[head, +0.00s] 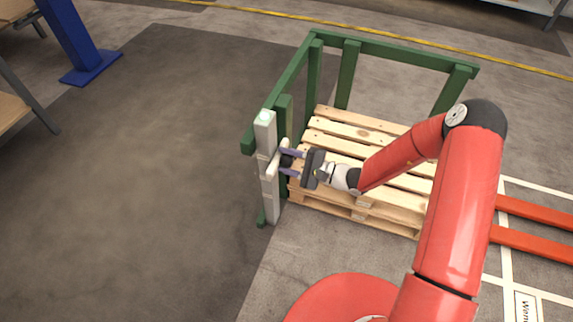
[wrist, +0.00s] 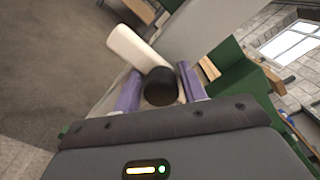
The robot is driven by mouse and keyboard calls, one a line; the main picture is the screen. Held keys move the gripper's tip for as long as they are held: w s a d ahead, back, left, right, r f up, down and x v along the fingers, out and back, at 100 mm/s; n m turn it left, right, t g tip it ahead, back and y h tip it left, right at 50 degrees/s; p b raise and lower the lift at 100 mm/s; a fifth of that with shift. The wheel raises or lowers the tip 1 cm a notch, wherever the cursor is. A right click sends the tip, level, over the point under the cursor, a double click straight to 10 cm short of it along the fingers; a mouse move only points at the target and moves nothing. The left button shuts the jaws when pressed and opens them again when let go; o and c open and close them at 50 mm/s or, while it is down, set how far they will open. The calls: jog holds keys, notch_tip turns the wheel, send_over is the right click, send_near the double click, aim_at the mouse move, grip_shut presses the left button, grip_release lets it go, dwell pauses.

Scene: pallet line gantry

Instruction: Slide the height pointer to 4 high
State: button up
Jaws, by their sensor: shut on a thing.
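The height pointer is a pale bar with a black knob. In the head view the pale bar (head: 274,165) lies across a light grey upright scale post (head: 270,206), a little below the middle of the post. My gripper (head: 289,161) reaches the post from the right, with its fingers at the knob. In the wrist view my gripper (wrist: 159,90) has its two purple fingers on either side of the black knob (wrist: 160,86), shut on it. The pale bar (wrist: 137,48) extends up and left beyond the knob. No scale marks or numbers can be read.
A green frame (head: 390,49) stands around a wooden pallet (head: 380,206) right of the post. Orange forks (head: 535,212) lie at the far right. A blue column (head: 75,40) stands at the upper left. The dark floor left of the post is clear.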

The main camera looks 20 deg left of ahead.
jog(key=shift+w+r, duration=0.1)
jog(key=shift+r, duration=0.3)
jog(key=o, duration=1.2)
jog(key=shift+c, duration=0.2)
jog(key=shift+d+f, duration=0.1)
jog(key=shift+d, duration=0.35)
jog(key=d, duration=0.7)
jog(key=shift+s, duration=0.3)
